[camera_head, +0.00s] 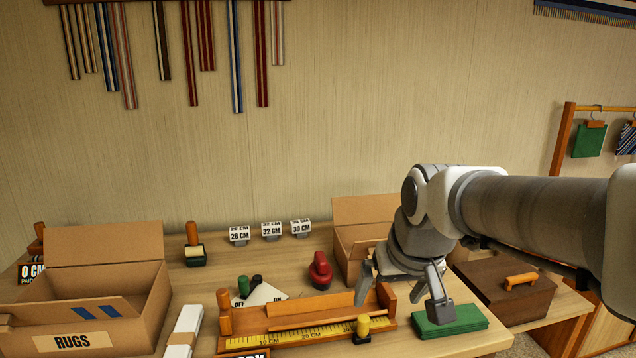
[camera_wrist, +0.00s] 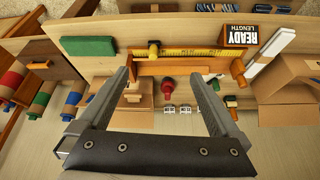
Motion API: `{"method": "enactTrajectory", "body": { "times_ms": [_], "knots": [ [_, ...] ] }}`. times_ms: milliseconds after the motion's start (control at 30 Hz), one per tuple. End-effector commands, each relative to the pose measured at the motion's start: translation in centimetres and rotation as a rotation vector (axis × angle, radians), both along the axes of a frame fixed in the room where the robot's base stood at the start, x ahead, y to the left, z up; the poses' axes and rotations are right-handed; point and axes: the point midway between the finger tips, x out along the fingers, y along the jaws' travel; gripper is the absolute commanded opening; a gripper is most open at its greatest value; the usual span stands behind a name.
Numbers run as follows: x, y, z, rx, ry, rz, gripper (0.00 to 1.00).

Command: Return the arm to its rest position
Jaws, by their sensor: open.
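My arm reaches in from the right in the head view, over the right part of the table. My gripper (camera_head: 398,290) points down above the tabletop, its two fingers spread apart. It also shows in the wrist view (camera_wrist: 160,75), where nothing is between the fingers. One finger appears over the right end of the wooden measuring fixture (camera_head: 290,335) and the other over the green pad (camera_head: 449,319). I cannot tell exactly how high the fingertips are above them.
An open RUGS box (camera_head: 128,335) stands at left, another open box (camera_head: 345,242) behind my gripper. A red-handled object (camera_head: 320,272), a switch panel (camera_head: 260,294), several length tags (camera_head: 271,231) and a brown lidded case (camera_head: 505,292) surround it. Free air lies above the table.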

Motion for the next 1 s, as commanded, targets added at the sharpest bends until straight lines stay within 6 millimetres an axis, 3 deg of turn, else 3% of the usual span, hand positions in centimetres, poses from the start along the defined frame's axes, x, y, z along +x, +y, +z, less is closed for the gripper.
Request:
{"method": "enactTrajectory", "body": {
  "times_ms": [33, 200, 533, 600, 1000],
  "knots": [
    [-1.8, -0.5, 0.4, 0.000, -0.011, -0.011, 0.99],
    [-7.2, -1.8, 0.2, -0.005, -0.025, -0.038, 0.99],
    [-14.9, -3.2, -1.9, -0.022, -0.046, -0.086, 0.99],
    [-14.5, -3.1, 0.9, -0.021, -0.041, -0.082, 0.99],
    [-14.4, -3.1, 10.2, -0.020, -0.041, -0.081, 0.99]
  ]
}}
